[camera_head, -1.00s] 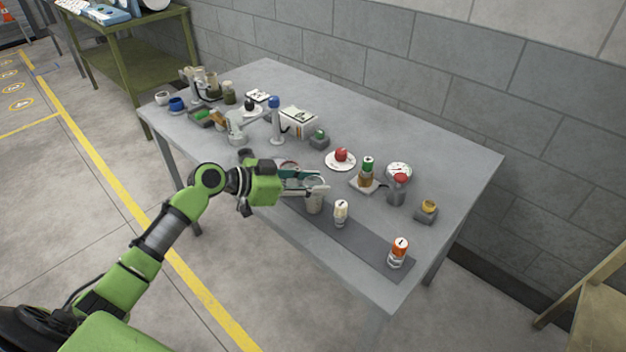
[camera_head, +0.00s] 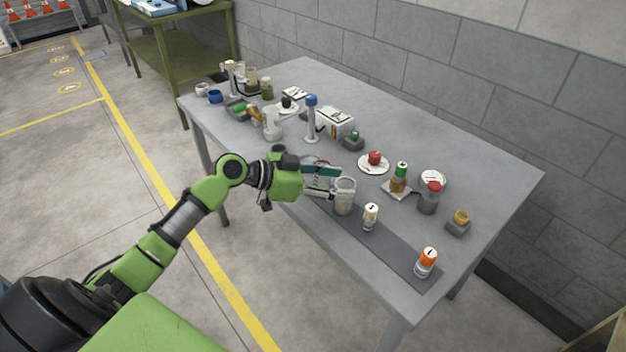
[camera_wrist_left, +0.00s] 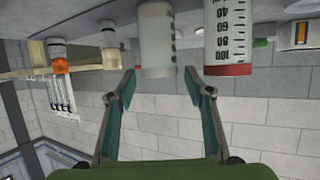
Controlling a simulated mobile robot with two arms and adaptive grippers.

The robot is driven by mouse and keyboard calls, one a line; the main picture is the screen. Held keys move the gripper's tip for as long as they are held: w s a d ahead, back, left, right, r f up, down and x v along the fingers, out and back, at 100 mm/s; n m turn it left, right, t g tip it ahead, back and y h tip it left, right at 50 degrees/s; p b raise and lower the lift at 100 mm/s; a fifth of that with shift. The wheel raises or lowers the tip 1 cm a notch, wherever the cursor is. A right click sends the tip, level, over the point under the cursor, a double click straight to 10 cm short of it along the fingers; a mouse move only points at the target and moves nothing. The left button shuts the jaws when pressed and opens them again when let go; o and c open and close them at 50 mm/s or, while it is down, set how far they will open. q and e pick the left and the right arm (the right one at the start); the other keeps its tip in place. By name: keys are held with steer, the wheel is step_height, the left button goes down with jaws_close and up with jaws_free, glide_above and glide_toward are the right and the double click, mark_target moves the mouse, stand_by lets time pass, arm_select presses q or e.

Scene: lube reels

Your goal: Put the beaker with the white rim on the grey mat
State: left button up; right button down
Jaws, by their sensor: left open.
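The beaker with the white rim (camera_head: 345,198) stands upright at the left end of the grey mat (camera_head: 397,250). It is pale and clear, and also shows in the left wrist view (camera_wrist_left: 156,40). My left gripper (camera_head: 335,184) is open at its left side. In the left wrist view the two fingertips (camera_wrist_left: 160,78) appear on either side of the beaker's rim, with gaps; I cannot tell how deep it sits between them. A beaker with a red rim (camera_wrist_left: 228,45) stands beside it, mostly hidden by the gripper in the head view. My right gripper is not in view.
A white-and-black-labelled canister (camera_head: 370,216) and an orange-topped one (camera_head: 426,262) stand along the mat. Bare mat lies between the two canisters.

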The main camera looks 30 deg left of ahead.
arm_select(q)
steer(key=b+v, duration=0.1)
steer(key=v, duration=0.8)
steer(key=shift+s+a+b, duration=0.15)
steer(key=shift+s+b, duration=0.05)
steer(key=shift+b, duration=0.1)
steer(key=shift+r, duration=0.1)
steer(key=shift+a, duration=0.1)
